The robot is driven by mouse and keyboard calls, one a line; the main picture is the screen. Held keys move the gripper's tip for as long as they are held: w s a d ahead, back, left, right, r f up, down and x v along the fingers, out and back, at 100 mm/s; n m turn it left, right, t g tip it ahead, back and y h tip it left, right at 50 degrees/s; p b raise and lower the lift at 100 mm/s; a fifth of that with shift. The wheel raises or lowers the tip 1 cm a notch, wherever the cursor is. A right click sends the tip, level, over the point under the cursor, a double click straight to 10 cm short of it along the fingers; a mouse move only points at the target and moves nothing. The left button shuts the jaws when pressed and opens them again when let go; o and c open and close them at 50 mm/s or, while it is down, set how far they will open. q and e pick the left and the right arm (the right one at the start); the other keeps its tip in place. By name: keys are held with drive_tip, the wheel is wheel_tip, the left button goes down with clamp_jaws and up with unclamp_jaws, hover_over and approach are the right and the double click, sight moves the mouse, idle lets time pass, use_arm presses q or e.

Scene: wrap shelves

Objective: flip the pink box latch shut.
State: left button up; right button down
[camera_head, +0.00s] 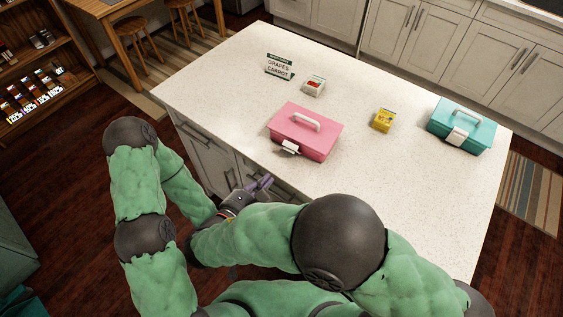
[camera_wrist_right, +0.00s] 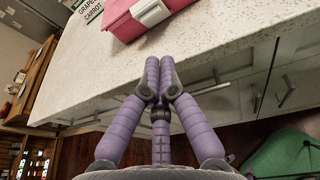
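The pink box (camera_head: 303,134) stands on the white counter, its lid down and a pale handle on top. Its white latch (camera_head: 290,147) juts outward from the front face. In the right wrist view the latch (camera_wrist_right: 150,12) shows at the top edge, beyond the fingertips. My right gripper (camera_head: 264,184) is in front of the counter's near edge, below and apart from the box. In the wrist view its purple fingers (camera_wrist_right: 159,62) come together at the tips with nothing between them. My left arm shows at left, but its gripper is hidden.
On the white counter (camera_head: 215,90) stand a grapes and carrot sign (camera_head: 279,66), a small red-and-white carton (camera_head: 313,86), a yellow box (camera_head: 384,120) and a teal box (camera_head: 463,122) with a white latch. Cabinet handles line the counter's near side.

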drive_tip(key=b, duration=0.4)
approach(291, 150)
drive_tip(key=w+d+f, duration=0.1)
drive_tip(key=w+f, duration=0.1)
drive_tip(key=w+d+f, duration=0.1)
drive_tip(key=w+f, duration=0.1)
drive_tip(key=shift+d, duration=0.3)
drive_tip(key=shift+w+d, duration=0.25)
drive_tip(key=shift+w, duration=0.25)
drive_tip(key=shift+w+d+r+g+y+p, duration=0.2)
drive_tip(key=shift+r+g+y+p, duration=0.55)
drive_tip(key=shift+p, duration=1.9)
drive_tip(key=g+p, duration=0.1)
drive_tip(key=p, duration=0.1)
drive_tip(key=r+g+y+p, duration=0.1)
drive_tip(key=p, duration=0.2)
drive_tip(key=shift+w+d+r, duration=0.15)
drive_tip(key=shift+w, duration=0.25)
drive_tip(key=shift+w+d+g+p, duration=0.15)
drive_tip(key=shift+g+p, duration=0.4)
drive_tip(key=shift+p, duration=0.1)
